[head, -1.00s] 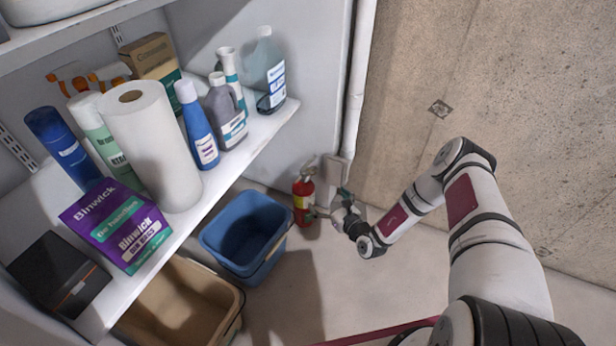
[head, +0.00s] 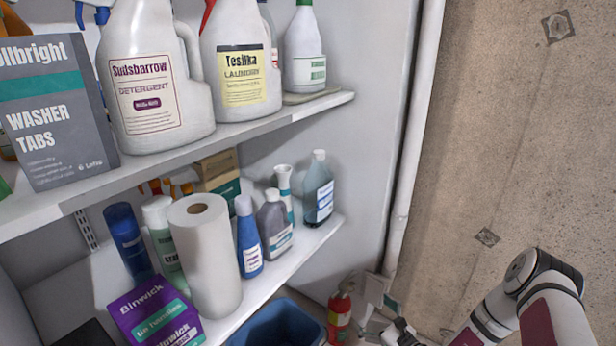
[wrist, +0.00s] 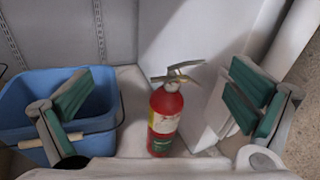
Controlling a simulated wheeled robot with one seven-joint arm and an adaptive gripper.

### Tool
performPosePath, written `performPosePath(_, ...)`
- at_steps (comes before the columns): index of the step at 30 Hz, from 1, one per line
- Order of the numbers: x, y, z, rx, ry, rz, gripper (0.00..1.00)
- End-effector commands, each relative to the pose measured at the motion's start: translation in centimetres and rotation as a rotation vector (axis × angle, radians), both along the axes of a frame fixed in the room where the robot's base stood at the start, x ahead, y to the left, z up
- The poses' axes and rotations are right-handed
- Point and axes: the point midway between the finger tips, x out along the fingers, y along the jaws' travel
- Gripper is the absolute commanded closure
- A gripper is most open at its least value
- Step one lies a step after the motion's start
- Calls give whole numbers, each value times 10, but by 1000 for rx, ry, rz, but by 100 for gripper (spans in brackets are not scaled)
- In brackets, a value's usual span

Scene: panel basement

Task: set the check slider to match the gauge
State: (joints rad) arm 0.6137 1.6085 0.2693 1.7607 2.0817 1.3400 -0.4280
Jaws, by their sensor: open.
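I see neither a check slider nor a gauge that I can make out in either view. My gripper (wrist: 160,88) is open and empty in the wrist view, with its teal-padded fingers wide apart. A red fire extinguisher (wrist: 163,122) stands beyond, between the fingers in the picture; I see no contact. In the head view the extinguisher (head: 340,313) is at the bottom edge, and my gripper is just right of it, partly cut off. A pale, box-like thing (wrist: 212,118) is right of the extinguisher, partly behind the right finger; its front face cannot be read.
A blue bucket (wrist: 30,120) stands left of the extinguisher, partly behind the left finger. Shelves at the left hold detergent jugs (head: 150,75), a washer tabs box (head: 55,110), a paper towel roll (head: 205,255) and several bottles. A white pipe (head: 410,150) runs down beside the concrete wall (head: 520,130).

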Motion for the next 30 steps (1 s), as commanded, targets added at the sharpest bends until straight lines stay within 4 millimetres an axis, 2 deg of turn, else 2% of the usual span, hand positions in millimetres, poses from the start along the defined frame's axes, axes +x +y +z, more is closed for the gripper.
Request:
performPosePath(1, 8, 6, 30, -24, -45, 64, 0)
performPosePath(5, 13, 28, 96, -73, -139, 235, 0)
performPosePath(8, 9, 46, 143, -117, -203, 366, 0)
performPosePath(13, -12, 76, 216, -201, -300, 585, 0)
performPosePath(17, -37, 96, 264, -275, -360, 749, 0)
performPosePath(21, -71, 115, 310, -365, -416, 919, 0)
performPosePath(30, -161, 136, 382, -594, -499, 1260, 0)
